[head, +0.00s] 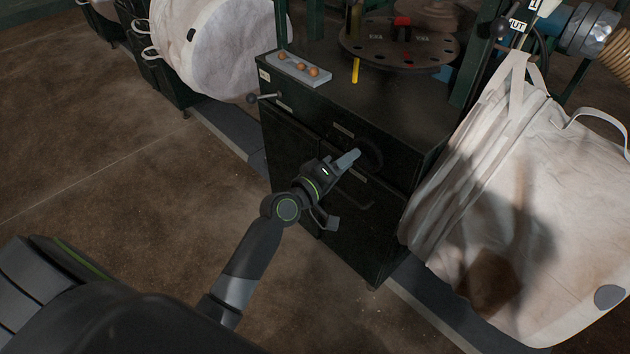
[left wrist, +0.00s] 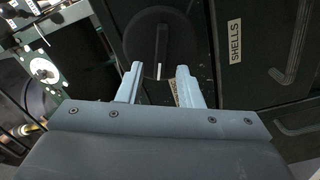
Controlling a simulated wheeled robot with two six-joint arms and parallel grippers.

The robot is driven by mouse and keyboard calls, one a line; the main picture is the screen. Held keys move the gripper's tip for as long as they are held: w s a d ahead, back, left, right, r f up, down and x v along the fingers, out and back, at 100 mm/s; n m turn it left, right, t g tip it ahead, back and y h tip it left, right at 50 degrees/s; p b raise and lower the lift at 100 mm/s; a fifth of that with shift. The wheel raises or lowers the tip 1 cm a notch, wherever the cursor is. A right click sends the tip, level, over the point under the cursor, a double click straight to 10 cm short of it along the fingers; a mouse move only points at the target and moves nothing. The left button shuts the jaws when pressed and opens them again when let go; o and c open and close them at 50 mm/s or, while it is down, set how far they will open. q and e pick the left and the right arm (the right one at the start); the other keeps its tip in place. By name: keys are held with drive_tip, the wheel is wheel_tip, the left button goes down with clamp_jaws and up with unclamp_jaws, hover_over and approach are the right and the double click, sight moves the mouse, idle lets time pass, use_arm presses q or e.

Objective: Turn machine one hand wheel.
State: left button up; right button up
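The hand wheel is a dark round disc (head: 371,152) on the front of a black cabinet, partly hidden by my left gripper in the head view. In the left wrist view the wheel (left wrist: 146,30) shows a raised bar across its face, with a white mark at the lower end. My left gripper (head: 343,190) is open in front of the cabinet, close to the wheel. In the left wrist view its two pale fingertips (left wrist: 160,68) are apart, with the bar's lower end between them in the picture. I cannot tell whether they touch it. My right gripper is not in view.
The black cabinet (head: 290,160) has a lever with a ball knob (head: 252,98) at left. A "SHELLS" label (left wrist: 235,43) is beside the wheel. A round turntable (head: 398,50) and a small tray (head: 297,69) are on top. A large white bag (head: 540,190) hangs right. Floor at left is clear.

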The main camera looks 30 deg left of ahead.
use_arm(q)
drive_tip(key=b+v, duration=0.1)
drive_tip(key=v, duration=1.5)
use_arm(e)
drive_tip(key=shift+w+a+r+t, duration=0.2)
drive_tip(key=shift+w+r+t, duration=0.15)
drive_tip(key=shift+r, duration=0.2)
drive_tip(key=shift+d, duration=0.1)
